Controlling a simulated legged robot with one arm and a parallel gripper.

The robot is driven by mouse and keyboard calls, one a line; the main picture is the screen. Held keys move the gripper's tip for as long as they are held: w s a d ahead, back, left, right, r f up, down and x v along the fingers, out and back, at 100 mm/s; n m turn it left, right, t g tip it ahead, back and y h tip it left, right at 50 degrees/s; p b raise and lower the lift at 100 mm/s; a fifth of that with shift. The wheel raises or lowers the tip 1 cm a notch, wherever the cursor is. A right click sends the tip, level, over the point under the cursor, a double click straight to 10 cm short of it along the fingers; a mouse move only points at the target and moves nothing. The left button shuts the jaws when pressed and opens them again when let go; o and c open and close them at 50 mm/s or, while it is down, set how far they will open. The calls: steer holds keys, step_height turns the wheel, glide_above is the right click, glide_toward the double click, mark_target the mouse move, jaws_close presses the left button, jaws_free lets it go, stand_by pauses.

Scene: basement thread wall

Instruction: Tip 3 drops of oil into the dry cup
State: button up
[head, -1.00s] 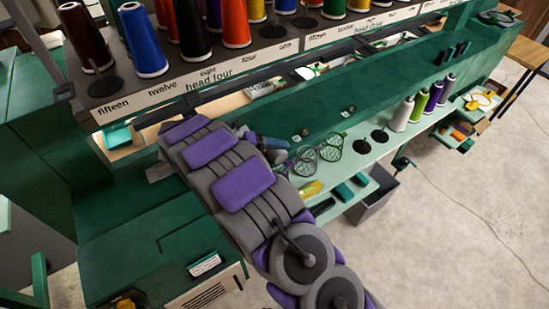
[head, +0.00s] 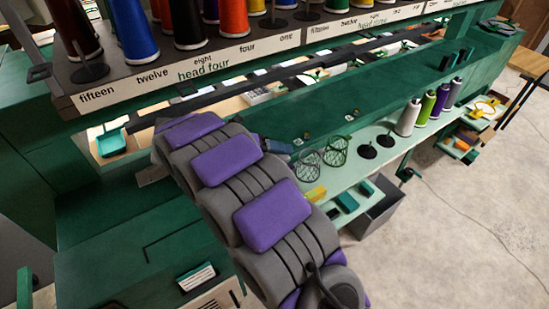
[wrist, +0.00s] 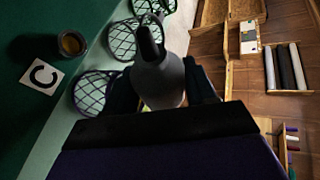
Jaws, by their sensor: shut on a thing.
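In the wrist view, my gripper (wrist: 160,92) is shut on a grey oil can (wrist: 158,78) with a dark narrow spout. A small round dark cup (wrist: 71,43) stands on the green surface to the left of the can, apart from it. Its inside looks amber-brown; I cannot tell whether that is oil. In the head view, two tiny cups, one nearer (head: 307,136) and one farther (head: 348,119), show on the green ledge. My arm hides the gripper and can there.
Wire mesh baskets (head: 335,150) stand on the pale green shelf and show close to the can in the wrist view (wrist: 90,92). Thread cones (head: 408,118) stand farther right. Open floor lies at right.

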steer(key=shift+s+d+r+m+t+y+b, duration=0.15)
steer(key=shift+s+d+r+m+t+b, duration=0.1)
steer(key=shift+s+d+b, duration=0.25)
steer(key=shift+s+d+r+m+t+y+b, duration=0.15)
steer(key=shift+s+d+m+b, duration=0.1)
steer(key=shift+s+b, duration=0.35)
steer(key=s+d, duration=0.1)
steer(key=s+r+m+t+y, duration=0.1)
steer(key=s+d+m, duration=0.1)
steer(key=shift+s+d+r, duration=0.3)
steer(key=shift+s+r, duration=0.05)
steer(key=shift+r, duration=0.05)
